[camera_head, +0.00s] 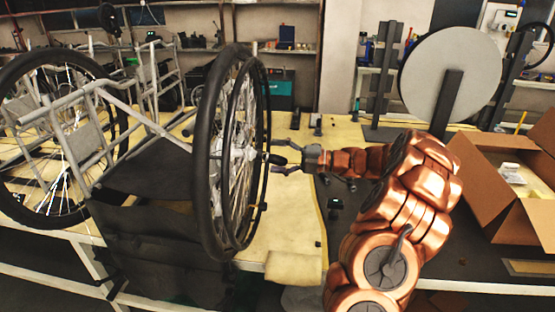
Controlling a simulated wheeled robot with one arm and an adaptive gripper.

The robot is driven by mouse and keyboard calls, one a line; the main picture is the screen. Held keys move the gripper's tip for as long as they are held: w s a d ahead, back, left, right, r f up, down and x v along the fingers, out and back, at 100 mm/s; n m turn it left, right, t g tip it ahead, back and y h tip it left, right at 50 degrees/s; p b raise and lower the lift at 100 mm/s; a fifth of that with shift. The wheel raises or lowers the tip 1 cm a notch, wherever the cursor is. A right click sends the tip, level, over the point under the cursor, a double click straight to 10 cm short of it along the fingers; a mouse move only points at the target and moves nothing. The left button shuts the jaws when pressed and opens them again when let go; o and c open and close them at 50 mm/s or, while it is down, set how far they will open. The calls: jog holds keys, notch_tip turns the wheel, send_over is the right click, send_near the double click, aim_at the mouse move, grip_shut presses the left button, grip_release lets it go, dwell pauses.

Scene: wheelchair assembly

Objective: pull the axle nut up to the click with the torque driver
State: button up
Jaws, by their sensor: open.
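A large wheel (205,150) with a black tyre and thin spokes stands upright on the near side of the wheelchair frame (110,90). Its hub (240,153) faces my gripper. A short black handle-like piece (276,159) sticks out from the hub toward the gripper; it looks like the torque driver, but it is small in view. My gripper (279,156) is open, with its fingers on either side of this piece. I cannot tell whether they touch it. The axle nut cannot be made out at the hub.
An open cardboard box (490,205) stands at the right. A grey disc on a stand (450,78) is at the back right. A teal case (280,95) stands behind the bench. The wheel's rim rises close to my gripper.

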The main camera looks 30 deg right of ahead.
jog(key=shift+d, duration=0.1)
dwell(0.3)
jog(key=shift+p+v, duration=0.8)
jog(key=shift+v, duration=1.2)
jog(key=n+b, duration=0.3)
jog(key=n, duration=0.2)
jog(key=shift+f, duration=0.15)
jog(key=shift+r+n, duration=0.25)
jog(key=shift+n, duration=0.55)
jog(key=shift+b, duration=0.35)
